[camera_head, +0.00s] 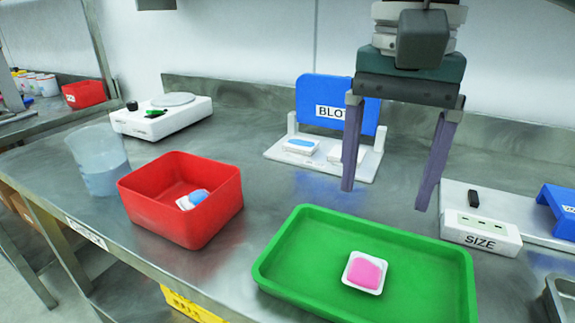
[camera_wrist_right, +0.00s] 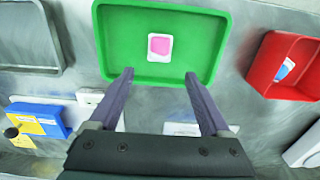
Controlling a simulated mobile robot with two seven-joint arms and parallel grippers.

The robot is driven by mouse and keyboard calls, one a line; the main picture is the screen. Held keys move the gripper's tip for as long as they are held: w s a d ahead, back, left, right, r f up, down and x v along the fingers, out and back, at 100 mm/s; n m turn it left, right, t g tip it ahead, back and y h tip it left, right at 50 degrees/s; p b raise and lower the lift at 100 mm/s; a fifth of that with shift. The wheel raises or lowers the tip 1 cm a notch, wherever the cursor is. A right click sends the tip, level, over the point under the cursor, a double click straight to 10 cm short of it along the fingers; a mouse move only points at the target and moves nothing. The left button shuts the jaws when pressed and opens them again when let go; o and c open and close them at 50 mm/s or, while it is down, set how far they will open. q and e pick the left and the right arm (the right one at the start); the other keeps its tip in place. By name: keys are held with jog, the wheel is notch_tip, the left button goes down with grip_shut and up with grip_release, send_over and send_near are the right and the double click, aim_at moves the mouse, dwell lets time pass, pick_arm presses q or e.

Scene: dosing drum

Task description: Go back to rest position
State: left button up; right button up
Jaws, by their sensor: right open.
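My right gripper (camera_head: 384,195) hangs above the metal bench in the head view, between the blue-backed stand and the green tray. Its two purple fingers are spread wide with nothing between them. The right wrist view also shows the open fingers (camera_wrist_right: 157,75), pointing toward the near wall of the green tray (camera_wrist_right: 222,45). My left gripper is not seen in either view.
The green tray (camera_head: 290,238) holds a white piece with a pink top (camera_head: 365,272). A red bin (camera_head: 160,207) holds a white-and-blue piece (camera_head: 193,199). The blue-backed stand (camera_head: 306,98), SIZE block (camera_head: 480,232), scale (camera_head: 160,122) and clear beaker (camera_head: 98,160) stand around.

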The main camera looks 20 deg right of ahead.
jog(key=shift+r, duration=0.15)
dwell(0.3)
jog(key=s+a+n+t+y+p, duration=0.2)
jog(key=s+a+n+y+p, duration=0.1)
jog(key=s+a+n+p, duration=0.75)
jog(key=s+d+r+n+t+h+p, duration=0.1)
jog(key=s+d+r+t+h+p, duration=0.2)
jog(key=s+d, duration=0.35)
notch_tip(320, 180, up, 37)
jog(key=g+p, duration=0.1)
jog(key=p, duration=3.7)
jog(key=shift+w+d, duration=0.25)
jog(key=shift+w, duration=0.1)
